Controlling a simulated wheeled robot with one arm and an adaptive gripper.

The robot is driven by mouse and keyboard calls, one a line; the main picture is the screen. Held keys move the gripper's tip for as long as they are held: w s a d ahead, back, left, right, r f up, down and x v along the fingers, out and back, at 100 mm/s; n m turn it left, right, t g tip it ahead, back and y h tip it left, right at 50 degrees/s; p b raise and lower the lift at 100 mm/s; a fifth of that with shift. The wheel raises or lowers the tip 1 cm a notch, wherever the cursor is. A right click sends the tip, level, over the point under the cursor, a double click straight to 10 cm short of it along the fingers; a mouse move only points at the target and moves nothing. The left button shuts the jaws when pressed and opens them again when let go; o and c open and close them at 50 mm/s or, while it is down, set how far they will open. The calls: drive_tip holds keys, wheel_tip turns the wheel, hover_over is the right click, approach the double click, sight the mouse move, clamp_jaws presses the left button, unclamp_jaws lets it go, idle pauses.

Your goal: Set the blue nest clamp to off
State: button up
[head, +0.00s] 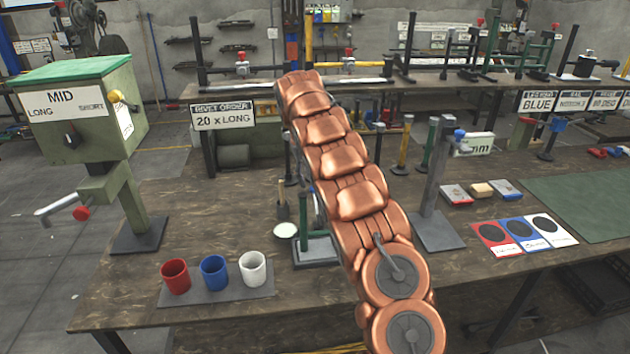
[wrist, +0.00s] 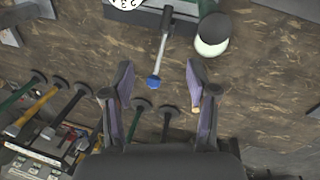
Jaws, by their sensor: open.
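In the wrist view, a thin metal lever (wrist: 162,40) with a blue knob (wrist: 154,82) at its end juts out from a green-grey block (wrist: 183,6). The lever looks like the blue nest clamp's handle. My gripper (wrist: 158,68) is open, with one finger on each side of the blue knob in the picture. Clear gaps show on both sides, and I cannot tell whether the knob is at finger depth. In the head view my copper arm hides the gripper and the lever; a green-grey base (head: 316,251) shows beside the arm.
Several coloured posts (wrist: 38,110) stand at the left. Red (head: 175,276), blue (head: 214,273) and white (head: 252,268) cups sit at the bench front. A dispenser marked MID (head: 85,108) stands left.

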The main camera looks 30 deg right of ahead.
drive_tip(key=s+a+r+b, duration=0.1)
drive_tip(key=s+a+r, duration=0.4)
drive_tip(key=s, duration=0.5)
drive_tip(key=shift+a+r+g, duration=0.15)
drive_tip(key=shift+a+g, duration=0.15)
drive_tip(key=shift+a, duration=0.75)
